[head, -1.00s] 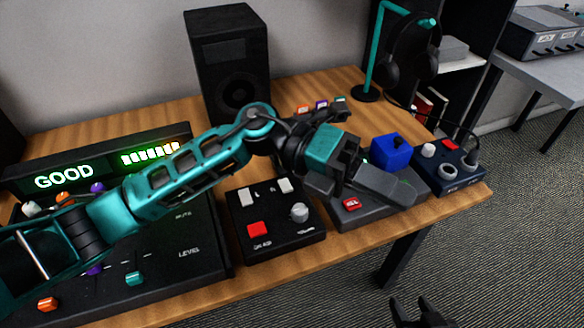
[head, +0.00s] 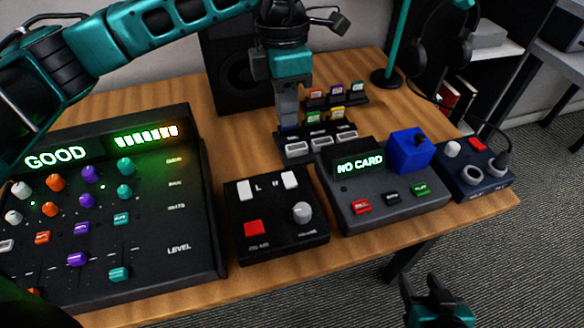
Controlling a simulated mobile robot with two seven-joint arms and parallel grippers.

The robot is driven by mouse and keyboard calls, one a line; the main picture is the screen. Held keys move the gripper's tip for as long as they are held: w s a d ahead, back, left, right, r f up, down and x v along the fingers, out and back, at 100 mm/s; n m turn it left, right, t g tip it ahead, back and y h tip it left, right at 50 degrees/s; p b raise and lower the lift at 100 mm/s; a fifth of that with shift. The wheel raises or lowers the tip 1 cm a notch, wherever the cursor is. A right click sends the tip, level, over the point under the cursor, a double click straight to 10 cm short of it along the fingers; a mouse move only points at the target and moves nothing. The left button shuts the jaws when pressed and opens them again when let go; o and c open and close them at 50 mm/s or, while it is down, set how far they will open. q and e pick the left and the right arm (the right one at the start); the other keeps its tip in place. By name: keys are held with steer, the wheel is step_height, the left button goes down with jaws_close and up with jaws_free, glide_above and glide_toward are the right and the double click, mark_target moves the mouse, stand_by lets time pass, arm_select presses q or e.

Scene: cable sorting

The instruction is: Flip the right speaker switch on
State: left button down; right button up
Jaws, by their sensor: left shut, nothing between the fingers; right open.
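A black control box (head: 278,240) sits on the desk's front middle with two white switches on top. The left switch (head: 245,191) stands beside the letter L. The right switch (head: 290,180) is at the box's upper right. I cannot tell clearly which way each is set. A red button (head: 254,228) and a grey knob (head: 302,212) are below them. My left gripper (head: 288,122) points down, shut and empty, behind the box at the left end of a card rack. My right gripper (head: 428,286) is open and empty, low at the right, off the desk.
A mixer (head: 204,240) with a lit GOOD display stands left. Right of the box is a card device (head: 390,208) reading NO CARD, with a blue block (head: 410,150). The card rack (head: 296,158) and a dark speaker (head: 230,75) are behind. A navy box (head: 474,183) is far right.

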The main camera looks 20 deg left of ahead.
mark_target(292, 184)
arm_select(q)
steer(key=f, duration=0.4)
steer(key=s+f, duration=0.1)
steer(key=f, duration=0.3)
steer(key=d+f+b, duration=0.1)
steer(key=f, duration=0.4)
steer(key=shift+s+f, duration=0.1)
steer(key=shift+s, duration=0.05)
steer(key=shift+f, duration=0.35)
arm_select(e)
steer(key=shift+a+f, duration=0.2)
steer(key=shift+a, duration=0.1)
steer(key=shift+w, duration=0.1)
